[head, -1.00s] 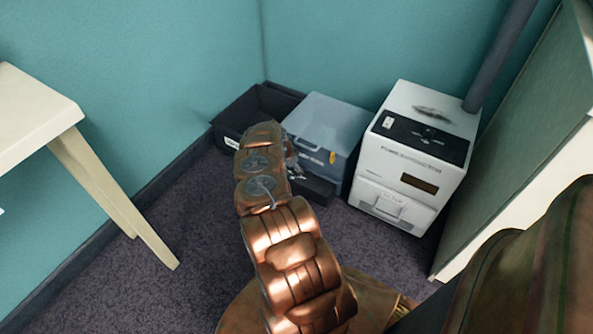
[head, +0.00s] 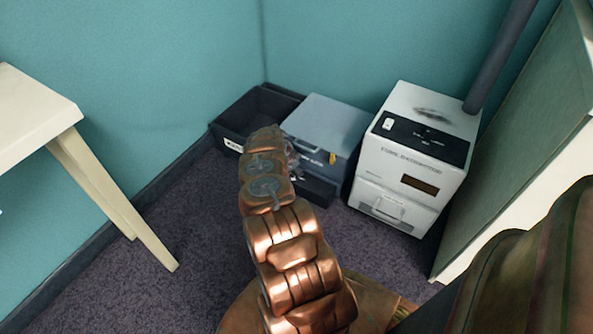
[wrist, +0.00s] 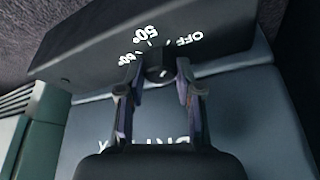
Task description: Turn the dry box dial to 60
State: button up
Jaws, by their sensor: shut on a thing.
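The dry box (head: 330,118) is a grey-blue box on the floor against the back wall in the head view. Its dark control panel (wrist: 90,50) fills the top of the wrist view, with white marks OFF, 50° and what looks like 60°. The small black dial (wrist: 158,66) sits below these marks. My gripper (wrist: 158,76) is shut on the dial, one finger on each side. The dial's exact pointing is too small to read surely. In the head view my arm hides the dial and most of my gripper.
A white machine (head: 412,165) stands close to the right of the dry box. A dark open bin (head: 228,140) is to its left, by the corner. A cream table (head: 40,110) stands at the left. Carpet (head: 170,205) is clear between.

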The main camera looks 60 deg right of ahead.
grip_shut()
